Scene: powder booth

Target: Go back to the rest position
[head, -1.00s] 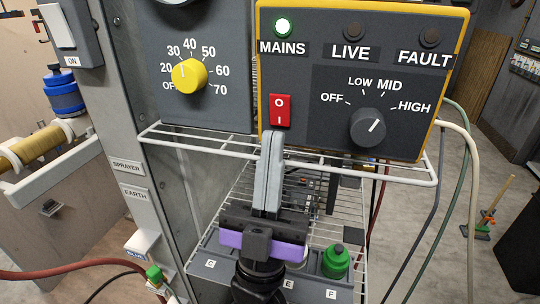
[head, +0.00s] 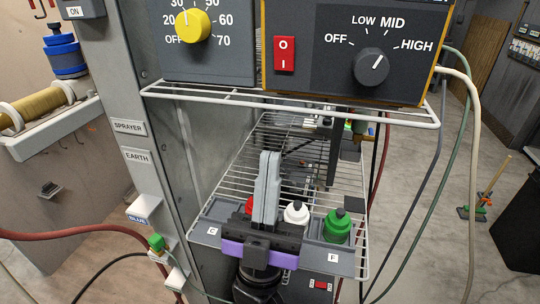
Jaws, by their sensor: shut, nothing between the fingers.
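My gripper (head: 267,158) is in the lower middle of the head view, pointing up, with its two grey fingers together and nothing between them. It stands in front of the wire shelf (head: 310,165) and below the control box (head: 352,50). The red rocker switch (head: 284,53) on the box is above the fingertips and apart from them. The box's knob (head: 370,66) points between MID and HIGH. The box's top with its lamps is out of the picture.
A grey tray (head: 345,256) holds a white-capped bottle (head: 296,214), a green bottle (head: 337,226) and a red one (head: 249,205), partly hidden by my gripper. The upper wire shelf's edge (head: 300,104) juts out above.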

